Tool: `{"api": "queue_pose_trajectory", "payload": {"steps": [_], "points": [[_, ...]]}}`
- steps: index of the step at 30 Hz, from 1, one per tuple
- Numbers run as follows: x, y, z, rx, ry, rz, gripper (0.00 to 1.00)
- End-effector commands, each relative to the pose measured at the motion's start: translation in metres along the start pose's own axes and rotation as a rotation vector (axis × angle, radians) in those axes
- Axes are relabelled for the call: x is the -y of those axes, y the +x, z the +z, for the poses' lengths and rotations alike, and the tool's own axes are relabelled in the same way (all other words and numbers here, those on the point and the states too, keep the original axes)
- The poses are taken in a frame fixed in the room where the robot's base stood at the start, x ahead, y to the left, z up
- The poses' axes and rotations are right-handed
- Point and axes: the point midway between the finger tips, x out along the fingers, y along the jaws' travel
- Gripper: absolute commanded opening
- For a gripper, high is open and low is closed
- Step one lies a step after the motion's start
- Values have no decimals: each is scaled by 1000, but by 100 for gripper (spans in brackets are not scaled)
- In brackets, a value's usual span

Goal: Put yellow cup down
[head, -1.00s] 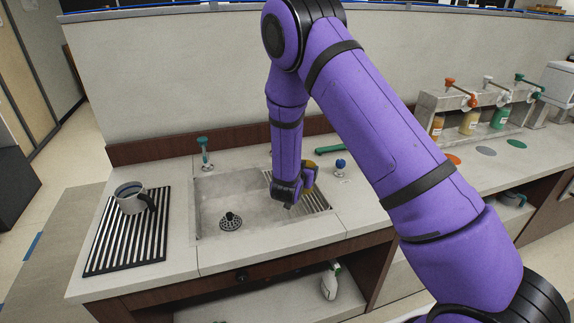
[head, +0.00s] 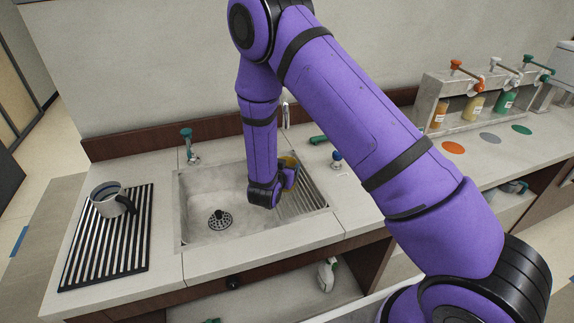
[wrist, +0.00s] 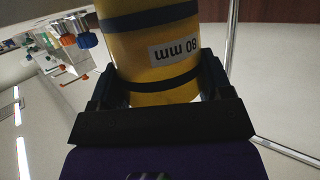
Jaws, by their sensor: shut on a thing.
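The yellow cup (wrist: 150,45) fills the upper middle of the wrist view, with dark bands and a pale label reading "80 mm", upside down there. My gripper (wrist: 158,85) is shut on it, with a dark finger on each side. In the head view only a small yellow part of the cup (head: 289,161) shows behind my wrist. My gripper, mostly hidden there, is over the right part of the sink (head: 205,180), by the ribbed drain area (head: 308,199). I cannot tell whether the cup touches anything.
A grey cup (head: 106,197) stands on a striped rack (head: 85,262) left of the sink. A green-handled tap (head: 188,143) and a blue knob (head: 337,156) stand behind the sink.

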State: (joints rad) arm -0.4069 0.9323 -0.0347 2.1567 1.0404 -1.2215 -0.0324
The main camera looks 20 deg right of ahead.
Motion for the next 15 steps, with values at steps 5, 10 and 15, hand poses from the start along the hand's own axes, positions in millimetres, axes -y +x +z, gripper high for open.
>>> {"api": "queue_pose_trajectory", "payload": {"steps": [5,10,15], "points": [[0,1,1,0,0,0,42],[0,1,2,0,0,0,93],[0,1,2,0,0,0,98]]}}
